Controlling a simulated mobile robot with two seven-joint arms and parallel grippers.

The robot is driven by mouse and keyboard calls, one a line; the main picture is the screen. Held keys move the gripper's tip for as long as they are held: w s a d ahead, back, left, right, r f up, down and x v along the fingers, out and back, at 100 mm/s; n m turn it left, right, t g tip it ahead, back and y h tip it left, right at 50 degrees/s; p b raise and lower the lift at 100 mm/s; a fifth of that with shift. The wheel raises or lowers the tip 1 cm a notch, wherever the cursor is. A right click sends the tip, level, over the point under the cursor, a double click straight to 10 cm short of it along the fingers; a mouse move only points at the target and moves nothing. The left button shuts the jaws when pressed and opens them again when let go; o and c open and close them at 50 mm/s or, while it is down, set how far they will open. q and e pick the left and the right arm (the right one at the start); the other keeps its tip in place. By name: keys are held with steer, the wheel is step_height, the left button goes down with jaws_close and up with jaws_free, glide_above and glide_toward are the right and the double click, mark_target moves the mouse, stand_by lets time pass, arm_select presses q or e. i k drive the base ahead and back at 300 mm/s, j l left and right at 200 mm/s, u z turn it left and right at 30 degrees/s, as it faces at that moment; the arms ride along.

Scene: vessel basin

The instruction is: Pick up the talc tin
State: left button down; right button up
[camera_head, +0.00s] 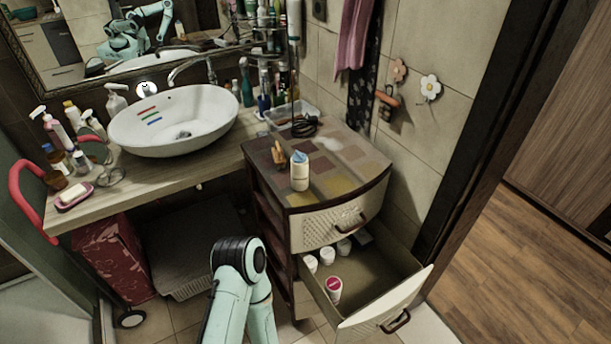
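A white bottle-shaped container with a blue top (299,171) stands upright on top of the small drawer cabinet (335,222); it may be the talc tin, but I cannot read a label. The cabinet's open drawer (385,278) holds several small white containers. One with a pinkish-red lid (334,288) is near its front left, and it could also be the tin. A teal link of one of my arms rises from the bottom edge, left of the drawer. Neither gripper shows directly.
A brown wooden-looking item (279,154) and a dark coiled cord (304,126) lie on the cabinet top. A white basin (173,120) sits on the counter (135,183), among several bottles. The open drawer front juts out toward the wooden floor (500,270).

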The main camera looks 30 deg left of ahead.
mark_target(299, 173)
steer(key=j, duration=1.85)
